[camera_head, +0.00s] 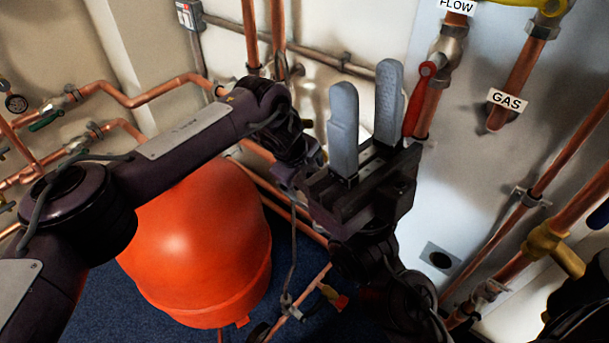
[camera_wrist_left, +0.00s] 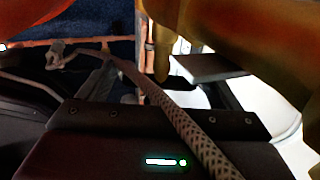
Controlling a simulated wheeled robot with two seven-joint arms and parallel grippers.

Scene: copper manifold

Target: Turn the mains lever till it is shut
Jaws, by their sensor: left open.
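No label in view names a mains lever. A red lever (camera_head: 419,98) hangs along the FLOW pipe, just right of my right gripper (camera_head: 366,82). That gripper points up with its two grey fingers apart and nothing between them; I cannot tell whether it touches the lever. My left gripper (camera_wrist_left: 190,75) is open in its wrist view, its tips partly hidden. A blurred brass-coloured body (camera_wrist_left: 265,40) stands very close in front of it.
A large orange-red vessel (camera_head: 205,245) stands on the blue carpet below my left arm. A braided hose (camera_wrist_left: 185,125) crosses the left wrist view. A GAS pipe (camera_head: 517,75) and slanting copper pipes (camera_head: 560,160) run at the right. A green lever (camera_head: 47,121) is at the far left.

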